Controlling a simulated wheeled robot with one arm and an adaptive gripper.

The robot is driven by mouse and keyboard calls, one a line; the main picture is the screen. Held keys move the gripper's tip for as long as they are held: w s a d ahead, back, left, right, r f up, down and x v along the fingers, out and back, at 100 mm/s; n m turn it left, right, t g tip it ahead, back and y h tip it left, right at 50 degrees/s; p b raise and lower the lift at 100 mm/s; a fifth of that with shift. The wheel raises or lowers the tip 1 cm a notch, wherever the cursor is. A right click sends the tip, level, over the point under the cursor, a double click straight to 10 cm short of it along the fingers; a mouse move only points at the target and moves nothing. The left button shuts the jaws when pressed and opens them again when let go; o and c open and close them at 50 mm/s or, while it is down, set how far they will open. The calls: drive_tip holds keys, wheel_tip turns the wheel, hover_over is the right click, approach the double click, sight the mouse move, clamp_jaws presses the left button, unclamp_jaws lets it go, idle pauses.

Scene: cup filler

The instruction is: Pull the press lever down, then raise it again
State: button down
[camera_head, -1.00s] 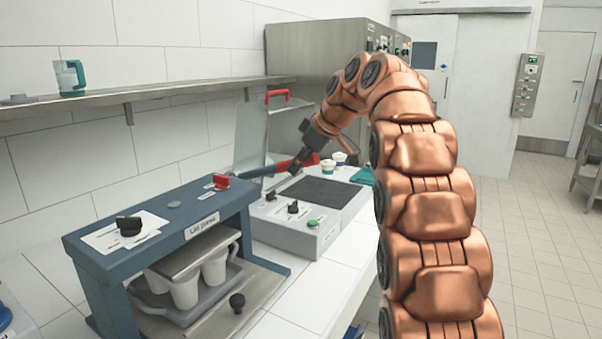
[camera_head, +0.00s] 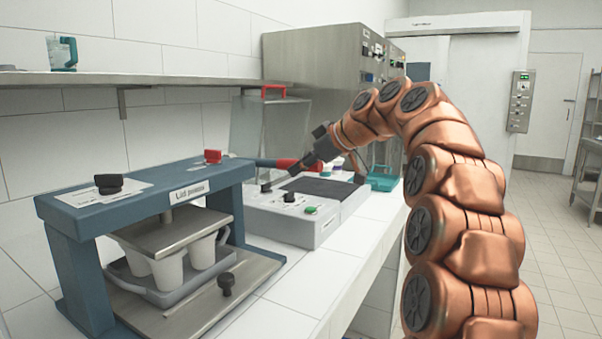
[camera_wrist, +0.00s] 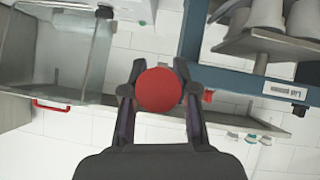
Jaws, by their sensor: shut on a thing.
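The lid press (camera_head: 150,190) is a blue frame at the left with a steel press plate (camera_head: 178,232) under its top beam. White cups (camera_head: 168,270) stand in a grey tray (camera_head: 190,292) below the plate; I cannot tell whether the plate touches them. The lever (camera_head: 262,162) extends right behind the press, about level, with a red grip (camera_head: 287,163). My gripper (camera_head: 304,162) is shut on this grip at the lever's end. In the wrist view the round red end (camera_wrist: 158,90) sits between both fingers. The lever's pivot is hidden.
A grey control unit (camera_head: 285,222) with knobs and a green button stands below my gripper. A clear guard (camera_head: 258,125) with a red handle is behind it. A teal tray (camera_head: 383,182) lies farther back. A shelf (camera_head: 160,79) runs along the wall. The front counter strip is clear.

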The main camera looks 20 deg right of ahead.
drive_tip(key=shift+f+t+b, duration=0.3)
drive_tip(key=shift+f+b, duration=0.3)
drive_tip(key=shift+b, duration=0.1)
drive_tip(key=c, duration=0.9)
unclamp_jaws()
drive_tip(key=shift+s+d+r, duration=0.1)
drive_tip(key=shift+r, duration=0.05)
drive_tip(key=v, duration=1.1)
drive_tip(key=shift+s+d+r, duration=0.15)
drive_tip(key=shift+s+d, duration=0.05)
drive_tip(key=shift+d, duration=0.1)
